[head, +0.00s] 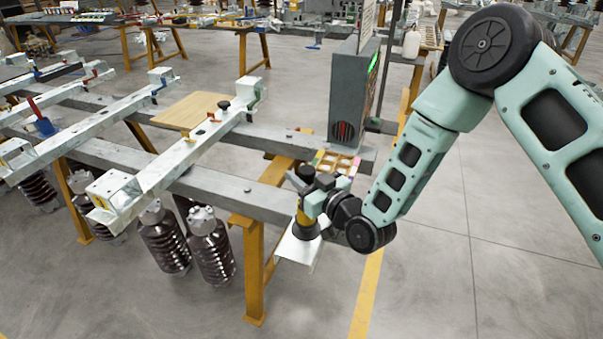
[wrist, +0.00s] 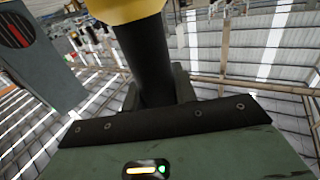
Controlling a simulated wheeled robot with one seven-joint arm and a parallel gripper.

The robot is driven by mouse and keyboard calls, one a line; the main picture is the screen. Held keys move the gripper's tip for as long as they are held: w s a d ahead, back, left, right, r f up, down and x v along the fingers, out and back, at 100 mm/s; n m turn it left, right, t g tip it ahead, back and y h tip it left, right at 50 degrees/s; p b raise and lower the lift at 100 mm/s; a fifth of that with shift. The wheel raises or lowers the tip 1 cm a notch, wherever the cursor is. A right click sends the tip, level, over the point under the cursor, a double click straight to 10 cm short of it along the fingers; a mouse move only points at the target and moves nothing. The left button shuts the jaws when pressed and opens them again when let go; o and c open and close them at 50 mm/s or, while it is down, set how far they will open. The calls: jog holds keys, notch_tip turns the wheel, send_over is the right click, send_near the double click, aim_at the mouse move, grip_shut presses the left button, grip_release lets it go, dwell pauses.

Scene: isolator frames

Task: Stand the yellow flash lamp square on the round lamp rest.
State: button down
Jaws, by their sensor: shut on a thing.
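The yellow flash lamp (head: 303,215) is upright or nearly so in the head view, above a small white shelf (head: 297,254). My gripper (head: 316,203) is shut on it from the right. In the wrist view a black cylindrical part of the lamp (wrist: 146,60) stands between the fingers, with a yellow part (wrist: 124,9) at the top edge. A dark flared round piece (head: 306,231) shows under the yellow in the head view. I cannot tell whether it is the lamp's foot or the round lamp rest, nor whether lamp and rest touch.
A grey cabinet (head: 352,100) with a red grille stands behind the gripper; it also shows in the wrist view (wrist: 38,60). Grey beams on a yellow trestle (head: 253,270) lie to the left. A tray of small parts (head: 335,163) is close behind. Floor to the right is clear.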

jog(key=c, duration=1.1)
grip_release()
jog(key=shift+f, duration=0.1)
jog(key=shift+r, duration=0.2)
jog(key=b+v, duration=0.3)
jog(key=v, duration=0.9)
jog(key=s+d+r+g+h, duration=0.2)
jog(key=s+r+g+h, duration=0.1)
jog(key=s, duration=0.4)
jog(key=s+d+r+g+h, duration=0.3)
jog(key=s+g, duration=0.3)
jog(key=s, duration=0.2)
jog(key=s+d+r+g+h, duration=0.2)
jog(key=s+g+h, duration=0.2)
jog(key=s, duration=0.4)
jog(key=shift+d+r+g+h, duration=0.2)
jog(key=shift+r+g+h, duration=0.2)
jog(key=shift+h, duration=0.1)
